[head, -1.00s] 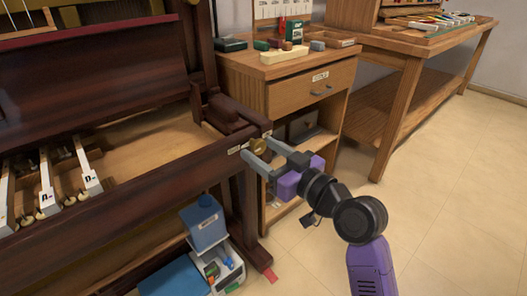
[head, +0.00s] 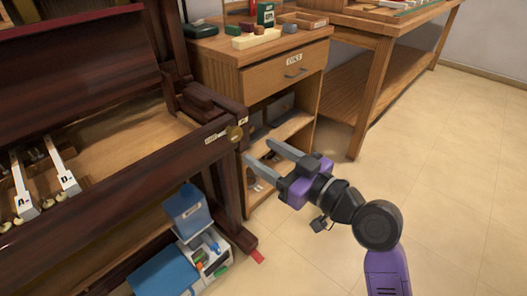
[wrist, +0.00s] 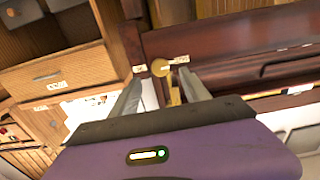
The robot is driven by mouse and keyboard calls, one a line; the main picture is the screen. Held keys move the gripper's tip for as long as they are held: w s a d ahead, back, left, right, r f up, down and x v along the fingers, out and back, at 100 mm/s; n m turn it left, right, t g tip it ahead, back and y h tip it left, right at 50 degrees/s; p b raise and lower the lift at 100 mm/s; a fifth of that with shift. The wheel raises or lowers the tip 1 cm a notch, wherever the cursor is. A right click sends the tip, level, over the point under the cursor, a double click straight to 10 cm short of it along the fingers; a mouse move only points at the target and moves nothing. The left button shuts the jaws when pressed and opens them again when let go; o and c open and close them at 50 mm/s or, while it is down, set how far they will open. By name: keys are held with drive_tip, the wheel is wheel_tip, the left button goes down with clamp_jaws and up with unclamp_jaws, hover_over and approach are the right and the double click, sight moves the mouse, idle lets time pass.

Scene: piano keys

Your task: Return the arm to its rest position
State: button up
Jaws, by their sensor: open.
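My gripper (head: 265,157) is open and empty, its two grey fingers pointing left toward the corner of the dark wooden piano (head: 95,211). A round brass knob (head: 235,133) sits on the piano's front corner, with small white labels beside it. In the head view the fingers are a little to the right of the knob and below it, apart from it. In the wrist view the knob (wrist: 161,67) shows beyond the fingertips (wrist: 168,85). My purple and black arm reaches in from the lower right.
A wooden cabinet (head: 232,85) with a drawer stands behind my gripper, and a workbench (head: 376,31) is further right. A blue box (head: 188,211) and a white crate stand on the floor below the piano. White keys (head: 62,170) rest at the left. The floor at right is clear.

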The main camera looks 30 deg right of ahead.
drive_tip(key=d+r+m+t+h, duration=0.2)
drive_tip(key=d+m+h, duration=0.1)
drive_tip(key=d, duration=0.1)
drive_tip(key=s+d+f+m+h, duration=0.25)
drive_tip(key=s+f+h, duration=0.2)
drive_tip(key=s, duration=0.25)
drive_tip(key=s+a+f+n+g+y, duration=0.1)
drive_tip(key=s+a+f, duration=0.25)
drive_tip(key=s, duration=0.55)
drive_tip(key=s+a+f+g, duration=0.2)
drive_tip(key=s+a+f, duration=0.15)
drive_tip(key=s, duration=0.55)
drive_tip(key=s+a+f+n+g+y, duration=0.15)
drive_tip(key=s+f, duration=0.25)
drive_tip(key=s, duration=0.6)
wheel_tip(320, 180, up, 34)
drive_tip(key=p, duration=3.4)
drive_tip(key=shift+s+a+m+h, duration=0.25)
drive_tip(key=shift+a+m+h, duration=0.05)
drive_tip(key=shift+a+m, duration=0.1)
